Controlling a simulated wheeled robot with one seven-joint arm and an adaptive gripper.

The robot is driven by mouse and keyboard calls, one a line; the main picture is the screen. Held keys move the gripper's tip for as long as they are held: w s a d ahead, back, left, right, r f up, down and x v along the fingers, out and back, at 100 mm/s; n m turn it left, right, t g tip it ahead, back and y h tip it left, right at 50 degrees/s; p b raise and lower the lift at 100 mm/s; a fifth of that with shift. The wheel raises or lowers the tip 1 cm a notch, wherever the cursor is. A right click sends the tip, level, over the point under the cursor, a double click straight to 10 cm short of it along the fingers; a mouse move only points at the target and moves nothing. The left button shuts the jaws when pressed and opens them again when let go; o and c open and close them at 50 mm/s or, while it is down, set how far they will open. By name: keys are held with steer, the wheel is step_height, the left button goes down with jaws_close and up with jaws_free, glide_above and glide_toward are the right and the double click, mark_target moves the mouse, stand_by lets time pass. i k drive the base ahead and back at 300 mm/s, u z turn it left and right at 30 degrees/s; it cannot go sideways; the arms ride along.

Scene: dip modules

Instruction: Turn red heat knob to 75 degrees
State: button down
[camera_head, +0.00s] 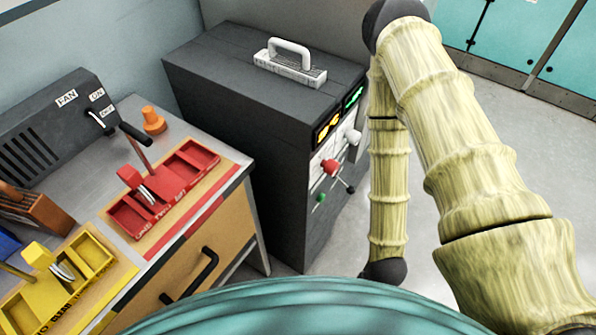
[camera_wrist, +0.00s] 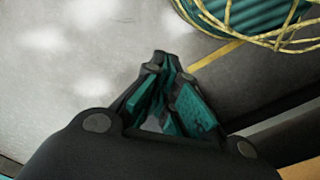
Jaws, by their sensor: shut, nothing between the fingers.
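The red heat knob (camera_head: 330,166) is on the light front panel (camera_head: 322,180) of the dark grey machine (camera_head: 275,150), in the head view. Its dial marks are too small to read. My arm stands to the right of the panel, apart from the knob. My gripper (camera_wrist: 163,60) shows in the wrist view, with its fingertips together and nothing between them. It points over bare floor. The knob is not visible in the wrist view, and my fingers are hidden in the head view.
A white knob (camera_head: 352,136), a green knob (camera_head: 320,198) and lit displays (camera_head: 327,124) share the panel. A workbench (camera_head: 215,245) with red (camera_head: 165,190) and yellow (camera_head: 65,270) trays stands to the left. Grey floor (camera_head: 520,130) is clear at right.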

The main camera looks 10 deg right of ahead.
mark_target(330, 166)
steer(key=u, duration=0.4)
steer(key=k, duration=1.3)
steer(key=z, duration=0.55)
steer(key=i, duration=0.5)
steer(key=z, duration=0.05)
